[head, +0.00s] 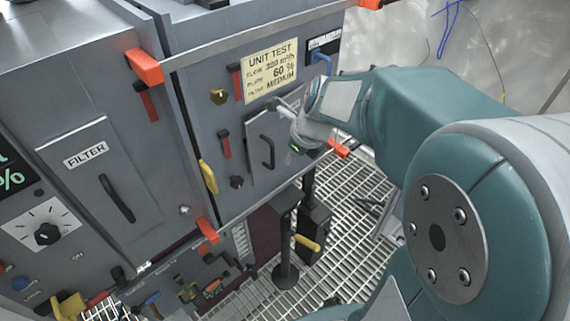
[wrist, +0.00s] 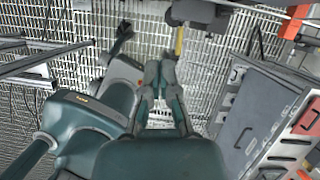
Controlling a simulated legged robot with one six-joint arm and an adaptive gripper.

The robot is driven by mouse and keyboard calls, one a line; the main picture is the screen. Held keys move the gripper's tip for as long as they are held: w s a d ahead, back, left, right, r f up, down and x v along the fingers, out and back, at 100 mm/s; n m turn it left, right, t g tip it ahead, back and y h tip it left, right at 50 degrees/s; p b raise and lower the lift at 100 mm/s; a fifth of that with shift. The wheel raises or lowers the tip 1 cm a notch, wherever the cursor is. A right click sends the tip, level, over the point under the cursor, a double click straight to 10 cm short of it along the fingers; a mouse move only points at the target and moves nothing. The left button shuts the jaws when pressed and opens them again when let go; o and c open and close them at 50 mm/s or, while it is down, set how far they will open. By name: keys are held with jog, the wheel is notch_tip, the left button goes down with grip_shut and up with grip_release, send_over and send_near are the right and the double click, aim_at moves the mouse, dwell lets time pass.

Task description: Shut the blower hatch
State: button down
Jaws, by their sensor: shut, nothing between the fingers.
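A grey hatch panel with a dark bar handle (head: 267,151) is on the cabinet front, below the yellow UNIT TEST card; I take it as the blower hatch, though no blower label is readable. My wrist hangs in front of its right side and hides part of it. In the wrist view, a grey panel with a dark handle (wrist: 243,138) is at the right, apart from my fingers. My gripper (wrist: 160,66) is shut and empty, reaching over the grated floor; its fingertips are not clear in the head view.
A FILTER panel (head: 101,170) is to the left on the same cabinet. A black stand with a yellow lever (head: 307,243) rises from the grating below. Open grated floor (head: 345,220) lies to the right.

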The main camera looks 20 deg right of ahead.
jog(key=d+r+n, duration=0.1)
jog(key=d+r, duration=0.3)
jog(key=w+a+f, duration=0.4)
jog(key=w+f, duration=0.2)
jog(key=f, duration=0.3)
jog(key=shift+a+n, duration=0.25)
jog(key=shift+n, duration=0.05)
jog(key=shift+y, duration=0.3)
